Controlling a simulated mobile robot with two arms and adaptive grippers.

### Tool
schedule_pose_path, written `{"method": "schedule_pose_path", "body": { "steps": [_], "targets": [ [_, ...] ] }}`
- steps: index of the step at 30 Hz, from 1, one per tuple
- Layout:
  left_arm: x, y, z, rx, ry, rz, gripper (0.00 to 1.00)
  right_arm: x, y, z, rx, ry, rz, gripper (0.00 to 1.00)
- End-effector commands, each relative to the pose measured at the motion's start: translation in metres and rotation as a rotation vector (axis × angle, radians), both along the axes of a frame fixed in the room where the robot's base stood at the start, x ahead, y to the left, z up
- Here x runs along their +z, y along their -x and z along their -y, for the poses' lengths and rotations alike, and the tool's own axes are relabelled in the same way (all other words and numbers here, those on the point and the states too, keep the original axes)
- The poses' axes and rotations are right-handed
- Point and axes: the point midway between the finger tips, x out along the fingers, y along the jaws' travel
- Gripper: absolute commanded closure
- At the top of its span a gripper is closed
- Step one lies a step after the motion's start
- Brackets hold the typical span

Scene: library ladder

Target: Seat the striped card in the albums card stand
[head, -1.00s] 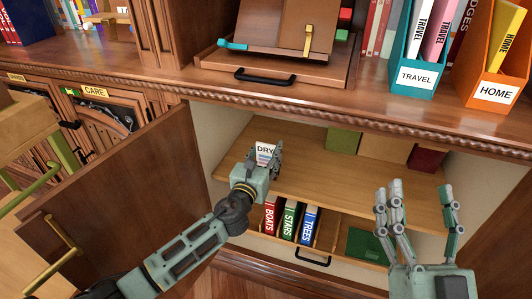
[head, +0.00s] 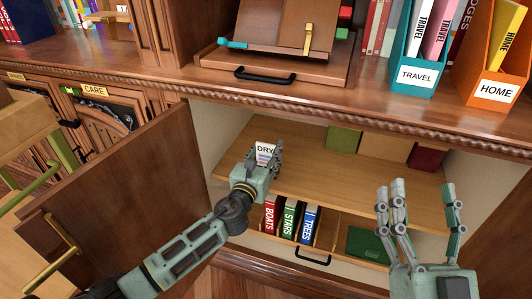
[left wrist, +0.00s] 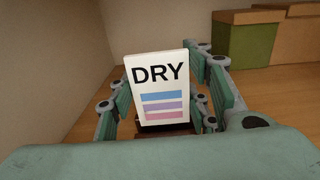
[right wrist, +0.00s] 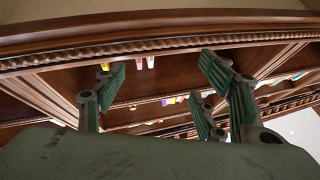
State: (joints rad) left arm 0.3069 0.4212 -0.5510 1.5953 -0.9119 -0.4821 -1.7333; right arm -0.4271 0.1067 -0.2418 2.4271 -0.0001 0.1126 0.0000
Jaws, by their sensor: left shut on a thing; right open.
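The striped card (head: 265,149) is white with DRY on it and blue, purple and pink stripes. It stands nearly upright inside the open cupboard. In the left wrist view the card (left wrist: 158,88) is between the fingers of my left gripper (left wrist: 162,105), which is shut on it. My left gripper (head: 270,158) is over the cupboard's upper shelf. A small dark piece (left wrist: 166,128) shows under the card; I cannot tell whether it is the albums card stand or whether the card sits in it. My right gripper (head: 418,207) is open and empty before the cupboard, also in its wrist view (right wrist: 165,95).
The wooden shelf (head: 315,180) has green, tan and dark red boxes (head: 425,158) at its back. Below are BOATS, STARS and TREES albums (head: 290,223) and a green box (head: 367,245). An open door (head: 125,205) stands left. The counter edge (head: 330,108) overhangs the opening.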

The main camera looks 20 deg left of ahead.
Motion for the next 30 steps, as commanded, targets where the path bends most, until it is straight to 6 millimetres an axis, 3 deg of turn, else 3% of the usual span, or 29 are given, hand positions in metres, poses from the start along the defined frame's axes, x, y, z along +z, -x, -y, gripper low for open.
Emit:
{"method": "schedule_pose_path", "body": {
  "steps": [30],
  "targets": [
    [-0.008, 0.0, 0.0, 0.0, 0.001, 0.0, 0.65, 0.022, 0.014, 0.001, 0.008, -0.035, 0.131, 0.35]
  ]
}}
